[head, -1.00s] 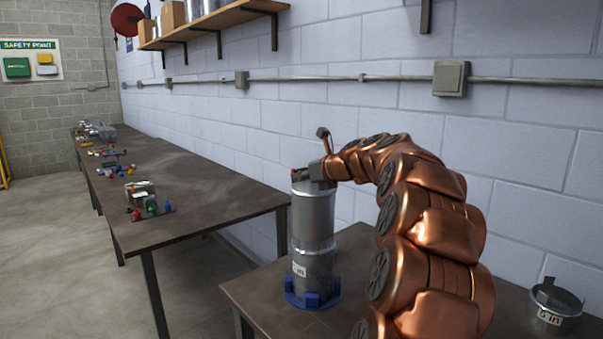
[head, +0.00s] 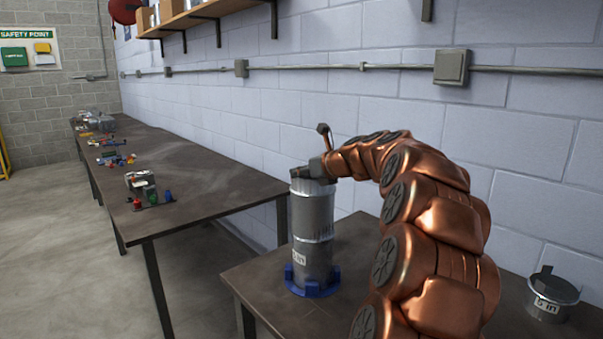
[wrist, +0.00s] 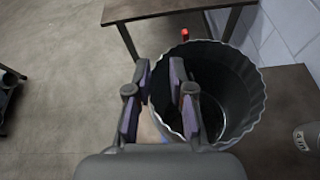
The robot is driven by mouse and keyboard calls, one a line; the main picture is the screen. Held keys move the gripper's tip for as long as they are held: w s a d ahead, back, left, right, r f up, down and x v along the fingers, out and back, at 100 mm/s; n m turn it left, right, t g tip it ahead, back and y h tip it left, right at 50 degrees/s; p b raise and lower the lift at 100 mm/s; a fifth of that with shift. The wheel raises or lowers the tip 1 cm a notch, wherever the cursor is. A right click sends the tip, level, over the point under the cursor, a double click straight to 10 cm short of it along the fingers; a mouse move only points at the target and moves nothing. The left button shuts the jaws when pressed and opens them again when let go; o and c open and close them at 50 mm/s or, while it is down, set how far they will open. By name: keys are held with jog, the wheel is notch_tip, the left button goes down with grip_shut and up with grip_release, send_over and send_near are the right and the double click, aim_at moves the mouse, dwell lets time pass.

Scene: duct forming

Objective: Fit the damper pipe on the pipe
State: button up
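A grey metal pipe (head: 314,262) with a white label stands upright in a blue holder (head: 312,287) on the near table. A second metal section (head: 312,212), probably the damper pipe, sits in line above it, with a seam between them. My gripper (head: 312,172) is at the top rim, at the end of my copper arm. In the wrist view, the crimped open rim (wrist: 258,80) surrounds a dark interior. My gripper's fingers (wrist: 160,88) are spread with a visible gap, one outside the rim's left side and one inside it. A small red part (wrist: 185,35) shows beyond the rim.
A short labelled metal piece with an upright tab (head: 552,297) stands on the near table's right (head: 350,243). A long table (head: 190,170) with small parts stretches away on the left. A conduit and box (head: 451,68) run along the wall behind.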

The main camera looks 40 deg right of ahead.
jog(key=shift+o, duration=1.2)
jog(key=v, duration=1.2)
jog(key=shift+f, duration=0.1)
jog(key=w+a+f+n+g+y, duration=0.1)
jog(key=a+f+n+g+y, duration=0.2)
jog(key=a, duration=0.5)
jog(key=w+a+f+n, duration=0.25)
jog(key=a+n, duration=0.25)
jog(key=a, duration=0.3)
jog(key=s+a+f+n+g+y, duration=0.1)
jog(key=s+a+f+n+g, duration=0.35)
jog(key=a, duration=0.45)
jog(key=s+a+f+n+g+y, duration=0.1)
jog(key=s+a+f+n, duration=0.2)
jog(key=a+f+n, duration=0.35)
jog(key=s+a+f+n+g+h, duration=0.1)
jog(key=s+a+f+n+g, duration=0.2)
jog(key=s+a+f+n, duration=0.5)
jog(key=s+f+n+g+h, duration=0.1)
jog(key=s+f+n+g, duration=0.1)
jog(key=s+n, duration=0.3)
jog(key=s+f+n+g+h, duration=0.1)
jog(key=s+n, duration=0.4)
jog(key=s, duration=0.6)
jog(key=shift+f+n+g+h, duration=0.35)
jog(key=shift+f+h, duration=0.2)
jog(key=shift+h, duration=0.25)
